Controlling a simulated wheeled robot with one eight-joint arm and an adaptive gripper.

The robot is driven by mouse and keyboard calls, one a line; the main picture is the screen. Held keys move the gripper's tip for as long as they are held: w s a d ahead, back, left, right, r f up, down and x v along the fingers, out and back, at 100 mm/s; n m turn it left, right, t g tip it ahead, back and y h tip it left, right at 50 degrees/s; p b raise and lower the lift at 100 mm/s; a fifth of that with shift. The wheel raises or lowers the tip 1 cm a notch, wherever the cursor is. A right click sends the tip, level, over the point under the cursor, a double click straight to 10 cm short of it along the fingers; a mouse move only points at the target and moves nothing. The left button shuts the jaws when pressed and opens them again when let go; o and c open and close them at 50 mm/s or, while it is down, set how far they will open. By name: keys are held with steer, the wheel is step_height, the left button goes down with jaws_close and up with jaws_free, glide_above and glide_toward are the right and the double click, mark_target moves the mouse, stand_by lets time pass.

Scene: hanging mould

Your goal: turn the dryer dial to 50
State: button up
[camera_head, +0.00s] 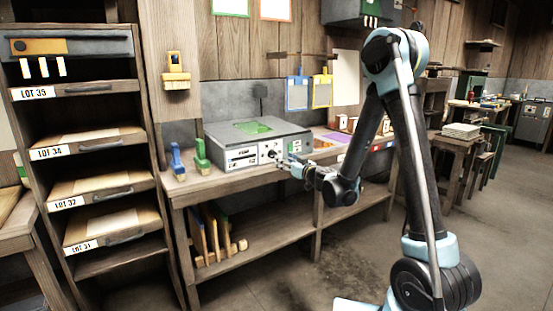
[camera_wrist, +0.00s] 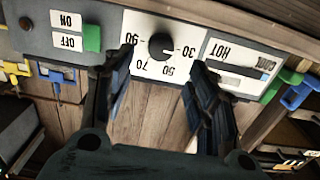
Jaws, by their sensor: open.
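The dryer (camera_head: 290,128) is a grey box on the bench, with a green patch on top. Its black round dial (camera_wrist: 161,45) sits on a white plate marked 30, 50, 70 and 90, upside down in the wrist view. A small pale mark on the dial seems to lie on the side towards 30, but is too small to read surely. In the head view the dial (camera_head: 271,154) is small on the dryer's front. My gripper (camera_wrist: 161,63) is open, its fingers either side of the dial plate's lower part; I cannot tell any contact. It also shows in the head view (camera_head: 286,165).
A green switch (camera_wrist: 91,37) stands by the ON and OFF labels. A HOT gauge (camera_wrist: 236,58) is on the other side. Blue and green clamps (camera_head: 201,157) stand left of the dryer. A shelf rack with LOT drawers (camera_head: 95,135) is further left.

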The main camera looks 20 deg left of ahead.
mark_target(274, 155)
steer(key=x, duration=0.7)
steer(key=shift+w+a, duration=0.25)
steer(key=shift+a, duration=0.05)
steer(key=shift+c, duration=0.2)
steer(key=c, duration=1)
